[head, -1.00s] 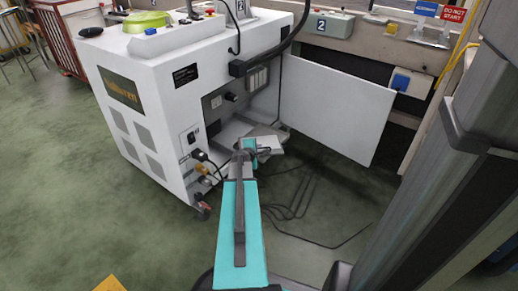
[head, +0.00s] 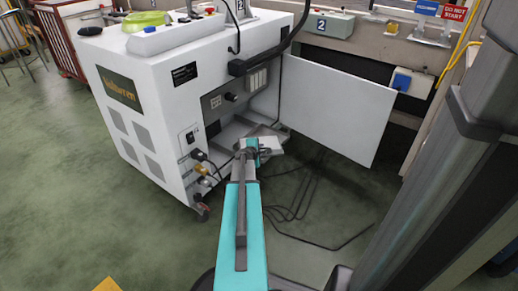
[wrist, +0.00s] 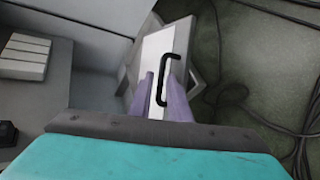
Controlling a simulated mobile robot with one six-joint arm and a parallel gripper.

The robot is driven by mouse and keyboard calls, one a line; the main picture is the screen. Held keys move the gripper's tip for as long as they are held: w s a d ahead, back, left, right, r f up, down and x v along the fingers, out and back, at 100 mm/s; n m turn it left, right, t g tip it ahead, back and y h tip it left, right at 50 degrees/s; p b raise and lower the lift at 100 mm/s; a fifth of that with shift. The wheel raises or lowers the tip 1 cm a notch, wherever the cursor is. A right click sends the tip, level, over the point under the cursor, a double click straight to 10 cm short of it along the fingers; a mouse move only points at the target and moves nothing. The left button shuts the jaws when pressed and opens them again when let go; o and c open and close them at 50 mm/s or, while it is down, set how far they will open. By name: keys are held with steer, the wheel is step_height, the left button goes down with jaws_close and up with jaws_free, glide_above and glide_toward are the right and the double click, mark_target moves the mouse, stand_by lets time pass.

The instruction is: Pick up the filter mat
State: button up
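A white flat panel with a black bar handle (wrist: 166,80), which looks like the filter mat (wrist: 155,45), lies on a darker grey tray or frame in the wrist view. In the head view a pale slab (head: 270,145) shows by my gripper (head: 252,152), at the open side of the white machine. My gripper (wrist: 161,85) is over the panel, its two purplish fingers apart with white surface showing between them. The handle is at the fingertips, partly beside the right finger. I cannot tell whether the fingers touch it.
The white machine cabinet (head: 150,120) stands left of my gripper, with plugs and cables (head: 203,170) low on its side. An open white door panel (head: 335,110) is beyond to the right. Black cables (head: 300,205) lie on the green floor.

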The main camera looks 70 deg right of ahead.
jaws_close()
steer(key=shift+r, duration=0.1)
step_height(320, 180, up, 10)
steer(key=p, duration=0.5)
stand_by(0.7)
